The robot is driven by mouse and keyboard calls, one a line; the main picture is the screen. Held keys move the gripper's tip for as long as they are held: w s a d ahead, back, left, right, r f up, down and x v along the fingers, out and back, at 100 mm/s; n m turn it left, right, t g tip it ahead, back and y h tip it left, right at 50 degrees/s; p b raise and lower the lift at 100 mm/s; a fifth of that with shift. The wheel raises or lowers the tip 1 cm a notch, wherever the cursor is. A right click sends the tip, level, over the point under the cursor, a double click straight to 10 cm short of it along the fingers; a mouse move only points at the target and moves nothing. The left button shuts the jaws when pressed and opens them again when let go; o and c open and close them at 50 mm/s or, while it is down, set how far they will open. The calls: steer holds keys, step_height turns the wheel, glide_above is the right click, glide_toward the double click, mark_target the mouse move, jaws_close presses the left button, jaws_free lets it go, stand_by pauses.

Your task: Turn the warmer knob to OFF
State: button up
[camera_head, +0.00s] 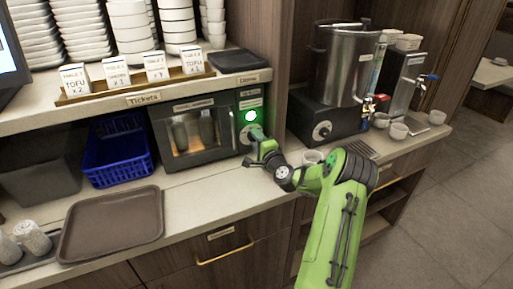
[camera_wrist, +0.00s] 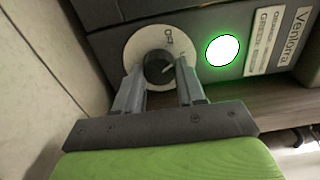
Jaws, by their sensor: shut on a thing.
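The warmer (camera_head: 195,128) is a dark box with a glass door on the counter; cups show inside. Its control panel is at its right end, with a lit green light (camera_head: 250,116) that also glows in the wrist view (camera_wrist: 222,50). The black knob (camera_wrist: 158,67) sits on a round pale dial (camera_wrist: 135,50) marked OFF; a short pale pointer line on the knob does not point at OFF. My gripper (camera_wrist: 158,77) has one finger on each side of the knob and is shut on it. In the head view my gripper (camera_head: 257,136) covers most of the knob.
A blue basket (camera_head: 118,160) and a brown tray (camera_head: 110,222) are left of the warmer. A shelf with order cards and stacked bowls is above it. A wooden post (camera_head: 283,75) stands right of the panel, then a steel urn (camera_head: 340,65) with small cups.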

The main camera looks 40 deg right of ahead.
steer(key=n+b, duration=0.2)
steer(key=b, duration=0.1)
steer(key=n+b, duration=0.1)
steer(key=n, duration=0.1)
steer(key=shift+f, duration=0.25)
steer(key=n+b, duration=0.2)
steer(key=shift+a+r+b, duration=0.1)
steer(key=shift+b, duration=0.2)
steer(key=shift+n, duration=0.3)
steer(key=o, duration=1)
steer(key=shift+r, duration=0.15)
steer(key=shift+o, duration=0.2)
steer(key=shift+s, duration=0.15)
steer(key=b+v, duration=0.2)
steer(key=v, duration=1.3)
steer(key=shift+s+a, duration=0.15)
steer(key=shift+s, duration=0.15)
